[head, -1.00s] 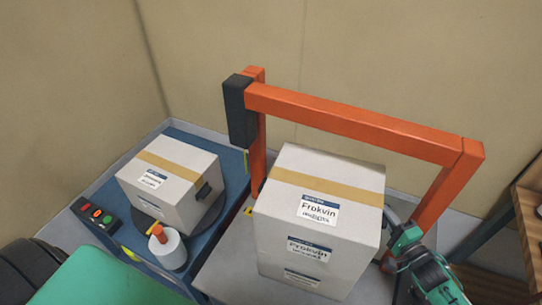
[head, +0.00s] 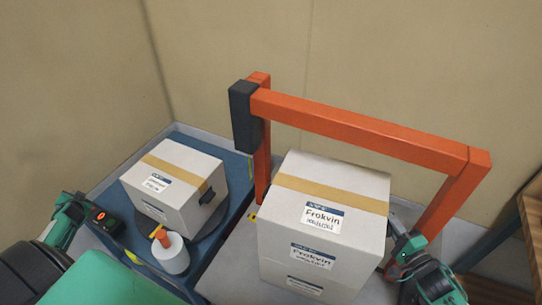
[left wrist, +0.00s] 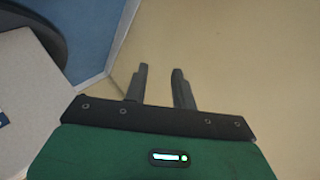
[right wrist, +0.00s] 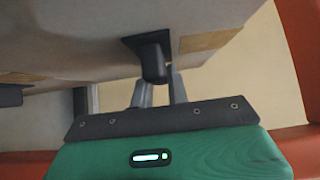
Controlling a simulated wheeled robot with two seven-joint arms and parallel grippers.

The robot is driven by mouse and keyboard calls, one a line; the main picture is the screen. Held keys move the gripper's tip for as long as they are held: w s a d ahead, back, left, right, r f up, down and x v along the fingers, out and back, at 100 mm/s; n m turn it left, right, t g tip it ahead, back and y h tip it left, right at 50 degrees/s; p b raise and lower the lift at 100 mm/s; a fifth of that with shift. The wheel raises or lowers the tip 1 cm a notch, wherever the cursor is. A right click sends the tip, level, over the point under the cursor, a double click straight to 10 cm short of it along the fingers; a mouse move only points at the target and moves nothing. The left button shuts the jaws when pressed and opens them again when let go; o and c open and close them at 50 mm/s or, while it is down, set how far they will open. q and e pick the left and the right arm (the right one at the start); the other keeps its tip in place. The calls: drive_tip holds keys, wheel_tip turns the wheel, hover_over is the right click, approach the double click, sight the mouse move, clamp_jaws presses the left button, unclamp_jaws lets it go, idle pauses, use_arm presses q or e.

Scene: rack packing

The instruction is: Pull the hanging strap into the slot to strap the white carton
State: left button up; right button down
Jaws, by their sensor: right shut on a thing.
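The white carton (head: 325,195), taped and labelled Frokvin, stands under the orange arch (head: 360,125) on another white carton (head: 305,283). A thin yellow-green strip (head: 250,167) shows below the arch's dark box (head: 244,116); I cannot tell whether it is the hanging strap. The slot is not clear. My right gripper (right wrist: 158,77) is at the carton's right side, shut on a black handle (right wrist: 150,52) that sticks out from a carton face. In the head view its fingers are mostly hidden.
Another taped carton (head: 175,180) with a black handle sits on a turntable on the blue station (head: 235,165) at left. A white cylinder with an orange top (head: 170,255) and a button box (head: 103,218) are in front. A wooden shelf (head: 530,225) is at right.

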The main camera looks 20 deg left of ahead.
use_arm(q)
drive_tip(key=w+d+r+t, duration=0.2)
drive_tip(key=w+r, duration=0.2)
drive_tip(key=w, duration=0.2)
drive_tip(key=w+d+t+h, duration=0.2)
drive_tip(key=w+d, duration=0.2)
drive_tip(key=d, duration=0.4)
drive_tip(key=w+d+m+t+h, duration=0.1)
drive_tip(key=w+d, duration=0.3)
drive_tip(key=d, duration=0.5)
drive_tip(key=w+d+t+h, duration=0.2)
drive_tip(key=w+d, duration=0.3)
drive_tip(key=d, duration=0.3)
drive_tip(key=shift+d+f+m+t+h, duration=0.1)
drive_tip(key=shift+d+m+t+h, duration=0.2)
drive_tip(key=shift+m+h, duration=0.1)
drive_tip(key=w+d+r+t+h, duration=0.1)
drive_tip(key=w+d, duration=0.1)
drive_tip(key=d, duration=0.5)
drive_tip(key=w+d+r+t+h, duration=0.1)
drive_tip(key=d+r+h, duration=0.1)
drive_tip(key=d, duration=0.4)
drive_tip(key=t+h, duration=0.2)
drive_tip(key=h, duration=0.1)
approach(250, 164)
wheel_tip(250, 164, up, 4)
drive_tip(key=s, duration=0.2)
drive_tip(key=w, duration=1.2)
drive_tip(key=shift+d+f, duration=0.2)
drive_tip(key=shift+f, duration=0.05)
